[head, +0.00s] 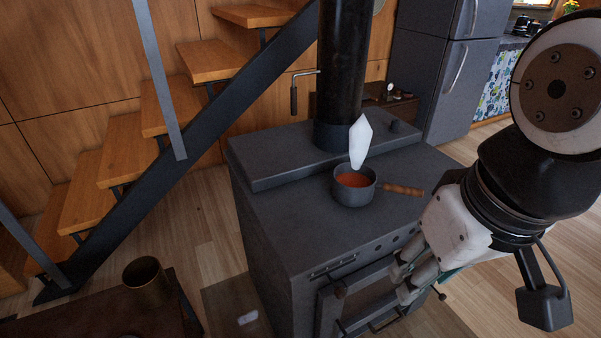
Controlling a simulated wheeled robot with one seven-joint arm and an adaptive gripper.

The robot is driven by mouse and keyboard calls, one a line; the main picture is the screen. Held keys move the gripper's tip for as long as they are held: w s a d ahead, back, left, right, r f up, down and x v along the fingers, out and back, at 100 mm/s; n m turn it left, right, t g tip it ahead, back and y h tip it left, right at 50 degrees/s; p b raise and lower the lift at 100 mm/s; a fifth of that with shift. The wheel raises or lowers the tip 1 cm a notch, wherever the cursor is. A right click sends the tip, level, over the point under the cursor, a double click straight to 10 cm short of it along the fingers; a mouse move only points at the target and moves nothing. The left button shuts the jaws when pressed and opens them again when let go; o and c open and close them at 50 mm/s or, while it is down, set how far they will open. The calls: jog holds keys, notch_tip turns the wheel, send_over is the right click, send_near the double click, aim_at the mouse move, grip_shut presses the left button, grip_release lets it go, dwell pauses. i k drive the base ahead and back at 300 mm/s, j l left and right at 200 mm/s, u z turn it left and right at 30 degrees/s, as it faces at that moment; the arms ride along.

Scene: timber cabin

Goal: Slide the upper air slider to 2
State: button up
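The dark grey stove (290,221) stands in the middle of the head view. A narrow slotted strip (334,265), which looks like the upper air slider, runs along the top of its front face. Its numbers and setting are too small to read. My gripper (402,283) is at the right part of the stove front, to the right of the strip and apart from it. Its two fingers point left and down with a gap between them, and I see nothing held. The gripper hides part of the stove front.
A pot (353,192) with orange contents and a wooden handle sits on the stove top, beside the black flue pipe (341,75). A low table with a brass-coloured cup (145,281) stands at front left. Stairs rise behind. Floor at right is clear.

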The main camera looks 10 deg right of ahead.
aim_at(340, 293)
jog(key=z, duration=0.3)
jog(key=k+j, duration=0.1)
jog(key=j, duration=0.25)
jog(key=k+j, duration=0.15)
jog(key=j, duration=0.2)
jog(key=k+j+u, duration=0.1)
jog(key=j, duration=0.25)
jog(key=k+j, duration=0.1)
jog(key=j, duration=0.25)
